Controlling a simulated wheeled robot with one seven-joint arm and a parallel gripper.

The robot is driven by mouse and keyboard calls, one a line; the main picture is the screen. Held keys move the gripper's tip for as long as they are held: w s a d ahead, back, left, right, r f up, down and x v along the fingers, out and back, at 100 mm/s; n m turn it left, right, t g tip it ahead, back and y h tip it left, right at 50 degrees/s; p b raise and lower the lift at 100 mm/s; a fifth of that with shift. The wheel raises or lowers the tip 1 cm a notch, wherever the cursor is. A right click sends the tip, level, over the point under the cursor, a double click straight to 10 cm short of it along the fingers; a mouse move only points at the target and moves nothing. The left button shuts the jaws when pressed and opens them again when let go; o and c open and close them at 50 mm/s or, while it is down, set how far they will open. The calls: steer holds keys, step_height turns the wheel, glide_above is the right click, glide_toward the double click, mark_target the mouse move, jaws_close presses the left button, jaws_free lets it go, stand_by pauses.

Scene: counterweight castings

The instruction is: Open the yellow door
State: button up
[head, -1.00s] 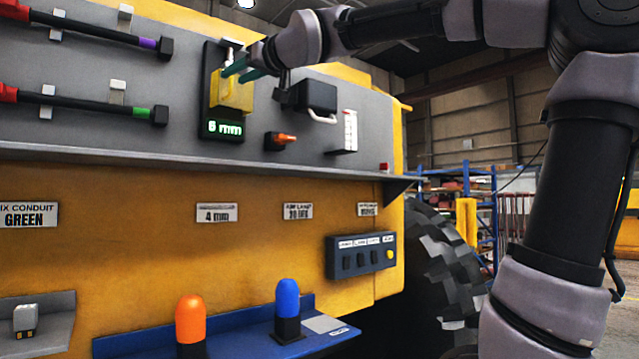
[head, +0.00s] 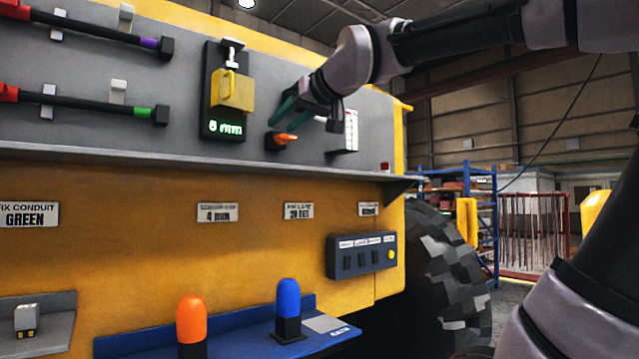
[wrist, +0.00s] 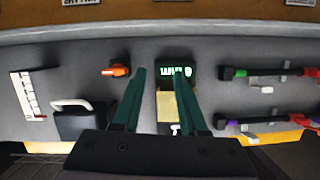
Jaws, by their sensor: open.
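No part is clearly recognizable as a yellow door. The broad yellow machine face (head: 130,255) lies below the grey shelf, with a faint vertical seam near its right end; no handle shows on it. A small yellow block (head: 233,91) sits on a black upright plate (head: 211,128) with a green display reading about 5 mm. My gripper (head: 281,110) is open and empty, in front of the grey panel, right of the block in the head view. In the wrist view its teal fingers (wrist: 161,75) are apart, with the yellow block (wrist: 172,105) seen between them.
An orange-tipped knob (head: 286,138), a black box with a pale handle (wrist: 82,120) and a white scale (head: 350,130) are on the grey panel (head: 60,80). The grey shelf (head: 200,165) juts out below. Orange (head: 190,322) and blue (head: 288,300) domes stand lower down.

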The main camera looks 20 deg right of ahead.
steer(key=s+d+f+m+g+h, duration=0.1)
steer(key=d+f, duration=0.2)
steer(key=f, duration=0.3)
steer(key=s+d+f+m+g+h, duration=0.1)
steer(key=d+f+m, duration=0.1)
steer(key=f, duration=0.4)
steer(key=shift+s+d+f+g+h, duration=0.35)
steer(key=shift+d+f+g+h, duration=0.05)
steer(key=shift+d, duration=0.25)
steer(key=c, duration=0.4)
steer(key=w+a+r+n, duration=0.1)
steer(key=a+r+n, duration=0.1)
steer(key=r+n, duration=0.1)
steer(key=a+r+n+t, duration=0.1)
steer(key=a+r+n, duration=0.2)
steer(key=w+a+r+n+t, duration=0.1)
steer(key=a+r+n, duration=0.1)
steer(key=r+n, duration=0.1)
steer(key=shift+w+a+r+h, duration=0.35)
steer(key=shift+h, duration=0.05)
jaws_close()
steer(key=n+t+y, duration=0.2)
steer(key=n+t, duration=0.2)
steer(key=n, duration=0.8)
glide_toward(220, 86)
steer(key=s+a, duration=0.3)
steer(key=s, duration=0.1)
steer(key=x, duration=1)
steer(key=shift+s+d, duration=0.15)
steer(key=shift+d, duration=1.95)
